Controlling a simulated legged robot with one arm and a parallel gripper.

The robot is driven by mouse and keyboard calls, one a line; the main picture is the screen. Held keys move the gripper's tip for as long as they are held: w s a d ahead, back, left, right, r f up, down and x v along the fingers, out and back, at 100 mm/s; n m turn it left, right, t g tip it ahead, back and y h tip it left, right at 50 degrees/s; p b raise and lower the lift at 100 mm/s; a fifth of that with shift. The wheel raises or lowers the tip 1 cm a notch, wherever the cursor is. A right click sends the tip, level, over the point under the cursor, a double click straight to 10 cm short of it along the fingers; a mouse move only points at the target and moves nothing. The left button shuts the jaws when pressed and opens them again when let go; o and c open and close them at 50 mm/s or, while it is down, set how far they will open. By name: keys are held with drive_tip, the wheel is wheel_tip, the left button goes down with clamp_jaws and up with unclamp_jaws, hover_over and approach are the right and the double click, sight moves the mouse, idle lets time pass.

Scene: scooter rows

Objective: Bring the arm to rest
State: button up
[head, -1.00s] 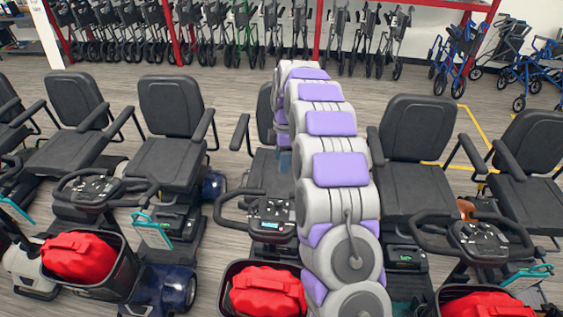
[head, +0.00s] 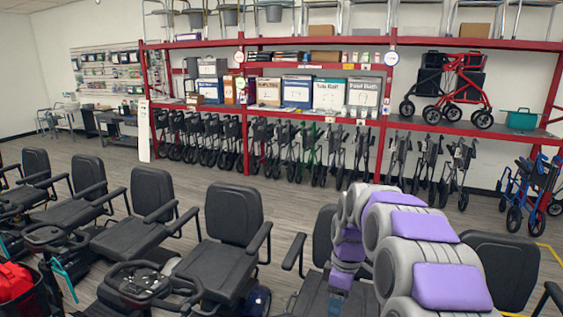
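My arm (head: 407,230), grey with purple pads, rises from the bottom right of the head view and reaches forward over the scooter seats. Its far end curves down around a black seat (head: 322,238), partly in front of it. My gripper does not show; the arm's own links hide its end or it lies out of sight. Whether it holds anything cannot be seen.
Black scooter seats (head: 233,213) with armrests stand in a row across the front, close to my arm on both sides. Red shelving (head: 270,41) with boxes and folded walkers lines the back wall. Grey floor (head: 400,205) lies between.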

drive_tip(key=s+m+h+b, duration=0.1)
drive_tip(key=s+m, duration=1.2)
drive_tip(key=s, duration=2.3)
drive_tip(key=shift+r, duration=0.45)
